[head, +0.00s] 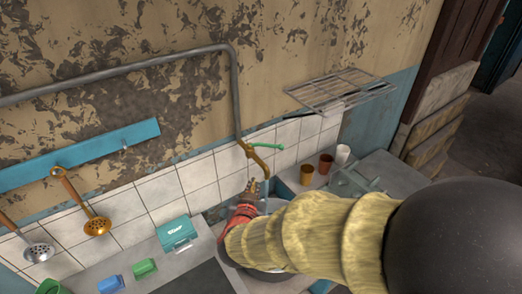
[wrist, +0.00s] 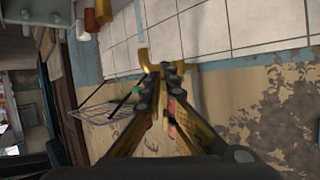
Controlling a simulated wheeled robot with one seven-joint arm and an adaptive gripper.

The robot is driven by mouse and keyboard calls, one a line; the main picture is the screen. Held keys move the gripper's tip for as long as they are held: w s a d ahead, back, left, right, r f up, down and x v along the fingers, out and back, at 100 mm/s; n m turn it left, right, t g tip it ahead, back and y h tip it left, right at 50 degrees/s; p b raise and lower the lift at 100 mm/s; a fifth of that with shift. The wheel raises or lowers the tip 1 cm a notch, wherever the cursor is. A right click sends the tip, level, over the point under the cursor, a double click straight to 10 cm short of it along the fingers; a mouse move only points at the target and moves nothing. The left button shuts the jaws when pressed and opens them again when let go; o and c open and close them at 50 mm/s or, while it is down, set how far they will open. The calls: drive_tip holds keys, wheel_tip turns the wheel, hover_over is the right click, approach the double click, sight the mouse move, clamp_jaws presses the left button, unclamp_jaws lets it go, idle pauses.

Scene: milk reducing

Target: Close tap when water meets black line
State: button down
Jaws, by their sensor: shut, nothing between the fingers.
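The brass tap (head: 257,160) comes out of the tiled wall, with a green lever (head: 266,145) on top pointing right. My gripper (head: 256,187) is shut and empty, just below and left of the spout. In the wrist view my gripper (wrist: 165,70) has its fingertips together by the brass tap (wrist: 145,57); I cannot tell if they touch. The green lever (wrist: 122,104) shows left of the fingers. A pale bluish streak below the spout may be running water. A metal pot (head: 236,270) sits under my arm, mostly hidden; its water level and the black line cannot be seen.
A brown cup (head: 307,174), a red-brown cup (head: 325,163) and a white cup (head: 342,154) stand right of the sink. A wire rack (head: 340,88) is on the wall. A teal box (head: 176,233) stands left.

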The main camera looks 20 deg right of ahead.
wheel_tip(320, 180, up, 5)
drive_tip(key=d+t+h, duration=0.1)
drive_tip(key=d+h, duration=0.1)
drive_tip(key=d, duration=0.1)
drive_tip(key=b, duration=0.3)
approach(270, 146)
drive_tip(key=x, duration=0.7)
drive_tip(key=shift+s+f, duration=0.1)
drive_tip(key=shift+f, duration=0.05)
